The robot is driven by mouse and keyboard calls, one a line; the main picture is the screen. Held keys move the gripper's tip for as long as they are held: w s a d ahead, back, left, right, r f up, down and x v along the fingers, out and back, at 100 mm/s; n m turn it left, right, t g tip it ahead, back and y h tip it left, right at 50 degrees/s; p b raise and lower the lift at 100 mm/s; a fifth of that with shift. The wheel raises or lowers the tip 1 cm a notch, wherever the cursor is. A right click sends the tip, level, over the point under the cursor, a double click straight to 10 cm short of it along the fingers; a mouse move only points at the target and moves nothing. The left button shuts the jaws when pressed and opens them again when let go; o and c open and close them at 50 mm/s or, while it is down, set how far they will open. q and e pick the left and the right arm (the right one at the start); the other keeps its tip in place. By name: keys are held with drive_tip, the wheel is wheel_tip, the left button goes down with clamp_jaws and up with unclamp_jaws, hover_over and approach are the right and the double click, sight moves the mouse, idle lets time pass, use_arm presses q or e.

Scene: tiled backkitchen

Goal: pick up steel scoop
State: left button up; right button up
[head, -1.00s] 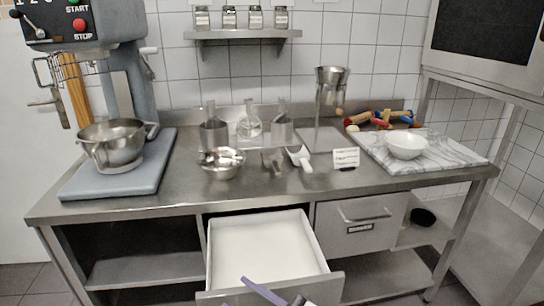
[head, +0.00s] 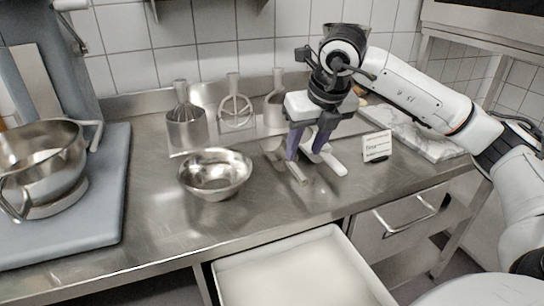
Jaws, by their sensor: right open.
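The steel scoop (head: 273,151) lies on the steel worktop, right of the steel bowl, partly hidden behind my right gripper's finger. A short piece like its handle (head: 297,172) shows in front of that finger. My right gripper (head: 304,155) is open and points down, its purple fingers over the scoop area. I cannot tell whether a finger touches the scoop. A white scoop (head: 335,165) lies just to the right, also partly covered by the gripper. My left gripper is not in view.
A steel bowl (head: 215,173) stands left of the scoop. Steel holders with utensils (head: 186,128) stand behind. A small label card (head: 377,146) stands right, before a marble board (head: 425,138). A mixing bowl (head: 42,160) is at left. A white drawer (head: 300,275) is open below.

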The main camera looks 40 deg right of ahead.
sight(296, 169)
drive_tip(key=x, duration=0.3)
drive_tip(key=shift+s+f, duration=0.1)
drive_tip(key=shift+f, duration=0.15)
drive_tip(key=x, duration=0.2)
drive_tip(key=p+x, duration=0.1)
drive_tip(key=x, duration=0.2)
drive_tip(key=shift+w+a+f, duration=0.2)
drive_tip(key=shift+f, duration=0.1)
clamp_jaws()
